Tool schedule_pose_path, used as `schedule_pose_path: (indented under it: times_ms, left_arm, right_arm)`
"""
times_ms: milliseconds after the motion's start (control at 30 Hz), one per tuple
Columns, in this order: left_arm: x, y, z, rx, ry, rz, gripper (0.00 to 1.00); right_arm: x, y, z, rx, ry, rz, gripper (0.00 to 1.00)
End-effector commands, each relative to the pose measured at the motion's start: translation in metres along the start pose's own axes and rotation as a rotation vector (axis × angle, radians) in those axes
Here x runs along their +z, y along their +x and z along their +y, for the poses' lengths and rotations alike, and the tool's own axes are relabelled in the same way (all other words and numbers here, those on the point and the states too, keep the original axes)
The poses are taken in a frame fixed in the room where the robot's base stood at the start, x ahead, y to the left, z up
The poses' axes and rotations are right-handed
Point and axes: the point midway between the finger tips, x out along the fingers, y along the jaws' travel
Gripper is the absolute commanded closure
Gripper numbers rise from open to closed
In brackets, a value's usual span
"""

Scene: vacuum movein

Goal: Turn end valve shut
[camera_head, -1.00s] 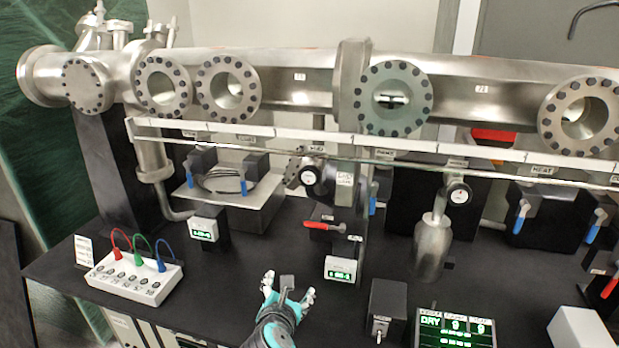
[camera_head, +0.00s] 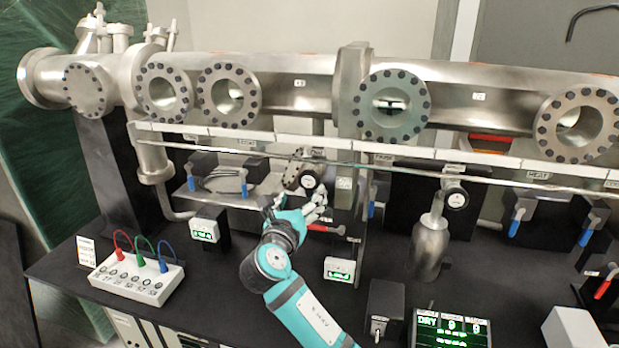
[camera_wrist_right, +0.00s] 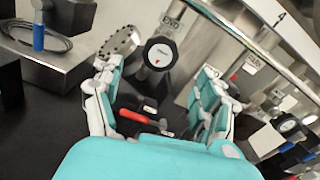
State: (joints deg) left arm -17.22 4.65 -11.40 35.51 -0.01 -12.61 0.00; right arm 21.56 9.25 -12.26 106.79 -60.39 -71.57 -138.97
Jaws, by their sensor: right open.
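A round valve knob (camera_head: 309,181) with a black rim and white face is mounted under the long steel tube, below a small label that seems to read END. In the right wrist view, the knob (camera_wrist_right: 160,53) faces me beyond the fingertips, roughly between them. My right gripper (camera_head: 294,203) is open and empty, just in front of and below the knob. I see no clear contact. A red lever handle (camera_head: 337,229) lies just right of and below the gripper; it also shows in the right wrist view (camera_wrist_right: 134,116) between the fingers. My left gripper is out of view.
A thin horizontal rail (camera_head: 400,169) runs in front of the tube above the knob. A second round gauge or knob (camera_head: 457,200) sits to the right above a steel cylinder (camera_head: 430,248). A white jack box (camera_head: 137,278) and a green display (camera_head: 450,328) stand on the black bench.

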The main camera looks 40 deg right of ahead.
Motion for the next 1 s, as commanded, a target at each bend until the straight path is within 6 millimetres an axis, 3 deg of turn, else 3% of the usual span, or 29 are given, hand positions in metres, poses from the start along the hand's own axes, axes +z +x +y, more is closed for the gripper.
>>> schedule_pose_path:
  times_ms: [200,400,800,1000]
  left_arm:
    - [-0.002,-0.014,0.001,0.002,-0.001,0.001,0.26]
    - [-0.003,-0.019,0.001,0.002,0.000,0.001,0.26]
    - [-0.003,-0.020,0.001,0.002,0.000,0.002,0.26]
    - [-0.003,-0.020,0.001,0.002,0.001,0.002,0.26]
  right_arm:
    - [0.003,0.046,-0.001,-0.001,-0.001,0.000,0.26]
    - [0.001,0.071,0.000,0.000,0.000,0.000,0.26]
    - [0.000,0.079,0.001,0.002,0.002,0.000,0.26]
    - [0.000,0.079,0.001,0.002,0.002,0.000,0.51]
